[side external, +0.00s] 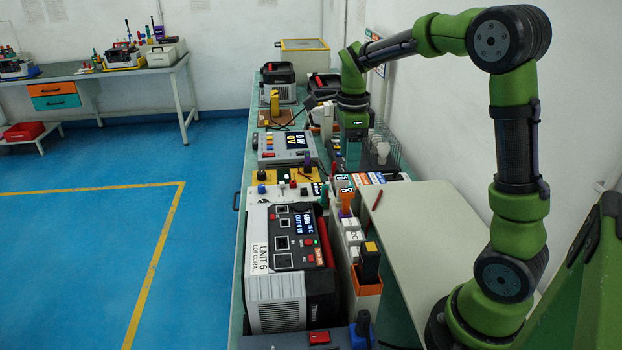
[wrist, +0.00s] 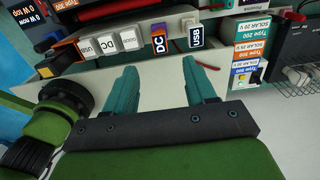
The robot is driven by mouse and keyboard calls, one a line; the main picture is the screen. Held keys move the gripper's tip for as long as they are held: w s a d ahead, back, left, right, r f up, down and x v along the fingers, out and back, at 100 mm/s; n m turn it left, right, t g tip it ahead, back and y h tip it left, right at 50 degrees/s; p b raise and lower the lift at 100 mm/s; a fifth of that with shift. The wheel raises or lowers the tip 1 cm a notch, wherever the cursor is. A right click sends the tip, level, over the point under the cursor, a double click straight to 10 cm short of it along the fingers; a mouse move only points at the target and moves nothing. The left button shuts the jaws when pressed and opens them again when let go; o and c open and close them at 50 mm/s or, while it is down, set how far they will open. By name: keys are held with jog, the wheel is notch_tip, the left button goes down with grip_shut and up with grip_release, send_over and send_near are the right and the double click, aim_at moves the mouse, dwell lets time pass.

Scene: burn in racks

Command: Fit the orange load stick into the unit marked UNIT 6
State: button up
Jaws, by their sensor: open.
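UNIT 6 (side external: 290,255) is a grey and black box with a lit screen and several sockets on its top panel, near on the bench in the side view. Part of it shows at the upper left of the wrist view (wrist: 75,30). A stick with an orange DC label (wrist: 158,42) stands in the row beside the unit, between a white DC stick (wrist: 128,40) and a navy USB stick (wrist: 196,36). I cannot tell for sure that it is the orange load stick. My gripper (wrist: 159,66) is open and empty, its fingers pointing toward this row, apart from it.
An orange holder (side external: 367,288) with a yellow-topped black piece (side external: 370,262) stands right of the unit. Labelled Type 200 blocks (wrist: 250,50) and a wire basket (wrist: 296,87) lie to the right in the wrist view. A pale surface (side external: 420,235) right of the row is mostly bare.

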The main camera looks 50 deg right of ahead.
aim_at(347, 190)
notch_tip(347, 190, down, 12)
jog(key=shift+f, duration=0.25)
dwell(0.3)
grip_shut()
dwell(0.4)
